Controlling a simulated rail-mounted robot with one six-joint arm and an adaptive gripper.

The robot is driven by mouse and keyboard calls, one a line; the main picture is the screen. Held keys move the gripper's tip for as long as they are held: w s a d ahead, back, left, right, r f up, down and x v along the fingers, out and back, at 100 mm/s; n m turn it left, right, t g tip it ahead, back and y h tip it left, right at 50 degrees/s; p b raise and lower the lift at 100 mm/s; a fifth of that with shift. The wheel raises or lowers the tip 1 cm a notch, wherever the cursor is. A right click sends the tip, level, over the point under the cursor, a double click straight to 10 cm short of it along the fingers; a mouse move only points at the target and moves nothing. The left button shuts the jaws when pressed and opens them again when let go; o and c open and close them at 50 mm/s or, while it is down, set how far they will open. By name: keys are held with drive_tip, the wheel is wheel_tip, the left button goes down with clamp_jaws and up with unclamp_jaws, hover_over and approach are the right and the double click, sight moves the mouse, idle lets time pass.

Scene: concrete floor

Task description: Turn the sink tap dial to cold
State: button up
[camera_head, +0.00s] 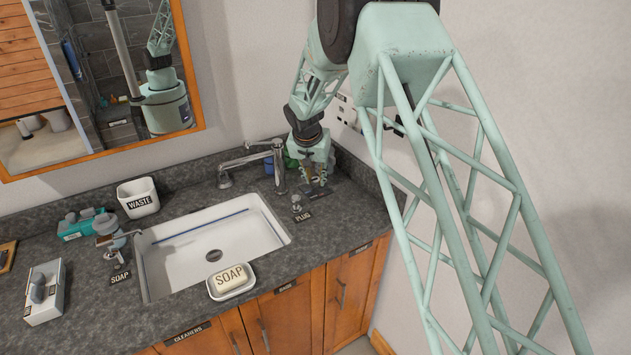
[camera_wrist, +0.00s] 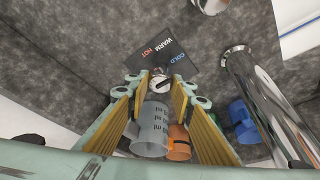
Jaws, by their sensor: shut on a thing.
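The tap dial (camera_wrist: 160,79) is a small metal knob between my fingertips in the wrist view. Beside it lies a dark label (camera_wrist: 168,52) reading HOT, WARM and COLD, with HOT in red and COLD in blue. My gripper (camera_head: 318,184) reaches down to the counter right of the tap, with its yellow-padded fingers shut on the dial. The dial's setting is too small to read. The chrome tap (camera_head: 278,166) stands left of my gripper, its spout reaching over the sink (camera_head: 265,222); its post (camera_wrist: 262,88) also shows in the wrist view.
The plug knob (camera_head: 296,201) stands close in front of my gripper. A clear measuring cup (camera_wrist: 150,132), an orange cup (camera_wrist: 179,144) and a blue cup (camera_wrist: 243,121) are crowded near my fingers. The wall is close on the right. A soap dish (camera_head: 232,292) sits at the sink's front.

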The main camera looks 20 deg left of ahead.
idle(0.4)
drive_tip(key=o, duration=0.8)
drive_tip(key=shift+o, duration=0.2)
drive_tip(key=shift+s+r, duration=0.1)
drive_tip(key=shift+r, duration=0.05)
drive_tip(key=v, duration=1.1)
drive_tip(key=shift+s+r, duration=0.2)
drive_tip(key=shift+r, duration=0.1)
drive_tip(key=shift+d, duration=0.1)
